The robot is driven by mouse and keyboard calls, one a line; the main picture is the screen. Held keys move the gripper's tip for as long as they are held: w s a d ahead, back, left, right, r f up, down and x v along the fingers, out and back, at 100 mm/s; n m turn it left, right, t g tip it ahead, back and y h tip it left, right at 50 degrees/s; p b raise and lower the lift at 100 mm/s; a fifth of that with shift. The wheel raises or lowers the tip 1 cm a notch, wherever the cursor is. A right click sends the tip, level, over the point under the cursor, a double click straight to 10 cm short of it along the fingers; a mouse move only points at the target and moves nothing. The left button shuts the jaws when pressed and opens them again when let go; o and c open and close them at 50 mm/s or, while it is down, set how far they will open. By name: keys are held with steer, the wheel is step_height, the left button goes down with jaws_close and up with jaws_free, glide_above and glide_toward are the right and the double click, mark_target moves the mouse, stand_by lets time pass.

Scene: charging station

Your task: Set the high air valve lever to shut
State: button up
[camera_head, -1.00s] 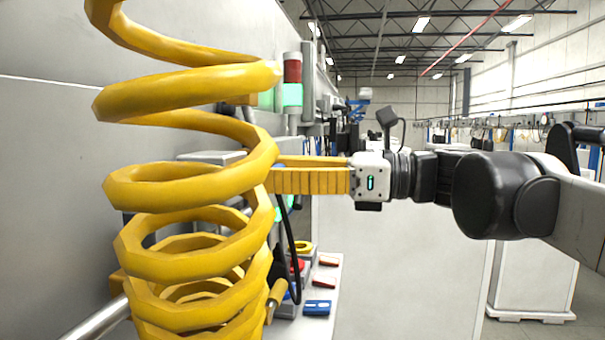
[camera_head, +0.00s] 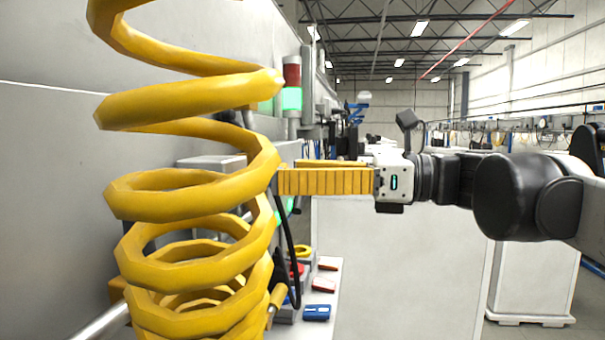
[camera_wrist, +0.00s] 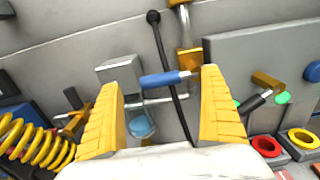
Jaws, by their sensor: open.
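In the wrist view, a lever with a blue grip (camera_wrist: 160,80) lies roughly level beside a brass valve body (camera_wrist: 190,57) on the grey wall panel. It looks like the air valve lever, though no label can be read. My gripper (camera_wrist: 162,82) is open, with one yellow finger on each side of the blue grip. I cannot tell whether either finger touches it. A thin black rod with a ball end (camera_wrist: 153,17) passes close by the lever. In the head view, my gripper (camera_head: 283,180) points left, its tips near the yellow coil, and the lever is hidden.
A large yellow coiled hose (camera_head: 190,190) fills the left of the head view. A signal light (camera_head: 291,90) glows green behind it. Red (camera_wrist: 266,146) and yellow (camera_wrist: 303,138) round parts sit lower right in the wrist view.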

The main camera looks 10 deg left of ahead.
steer(key=d, duration=0.9)
steer(key=shift+s+d, duration=0.15)
steer(key=shift+s, duration=0.2)
